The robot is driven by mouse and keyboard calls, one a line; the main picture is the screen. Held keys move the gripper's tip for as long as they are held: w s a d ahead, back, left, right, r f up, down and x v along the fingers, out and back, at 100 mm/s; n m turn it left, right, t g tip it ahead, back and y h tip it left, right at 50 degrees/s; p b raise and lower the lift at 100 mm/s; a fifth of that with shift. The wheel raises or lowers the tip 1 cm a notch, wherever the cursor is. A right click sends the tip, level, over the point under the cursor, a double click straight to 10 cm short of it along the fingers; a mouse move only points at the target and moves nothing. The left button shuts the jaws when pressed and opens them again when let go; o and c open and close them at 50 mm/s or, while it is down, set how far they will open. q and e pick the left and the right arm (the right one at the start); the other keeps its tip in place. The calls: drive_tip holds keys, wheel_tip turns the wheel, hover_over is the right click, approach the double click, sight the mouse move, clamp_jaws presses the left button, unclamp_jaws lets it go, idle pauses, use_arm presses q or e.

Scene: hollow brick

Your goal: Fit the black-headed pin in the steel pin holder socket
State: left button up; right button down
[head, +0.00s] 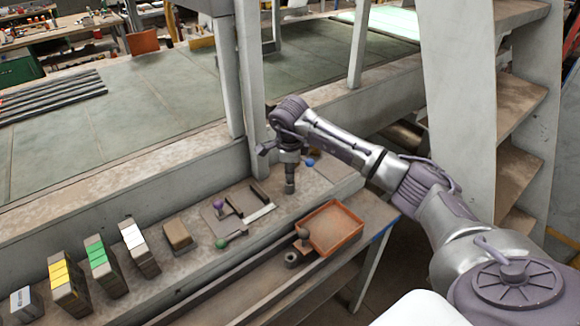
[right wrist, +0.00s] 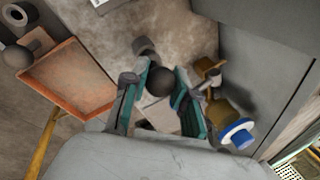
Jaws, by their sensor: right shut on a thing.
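My right gripper (right wrist: 163,98) reaches down over the bench in the head view (head: 290,186). Its teal-padded fingers in the right wrist view are closed around the black-headed pin (right wrist: 158,82), whose round dark head shows between them. A short dark grey cylindrical piece (right wrist: 145,47) shows just past the head; I cannot tell whether it is part of the pin or the socket. A hollow steel cylinder (head: 292,258), possibly the pin holder socket, stands left of the orange tray, and also shows in the right wrist view (right wrist: 15,15). My left gripper is not in view.
A blue-headed piece (head: 310,162) is close behind the gripper. Purple (head: 219,206) and green (head: 221,243) balls and several blocks stand left. A post (head: 246,100) rises behind.

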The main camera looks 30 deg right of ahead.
drive_tip(key=shift+f+b, duration=0.55)
drive_tip(key=shift+f, duration=0.25)
drive_tip(key=c, duration=0.8)
unclamp_jaws()
drive_tip(key=shift+r, duration=0.15)
drive_tip(key=v, duration=1.1)
drive_tip(key=shift+s+r, duration=0.2)
drive_tip(key=shift+r, duration=0.15)
drive_tip(key=shift+a, duration=0.1)
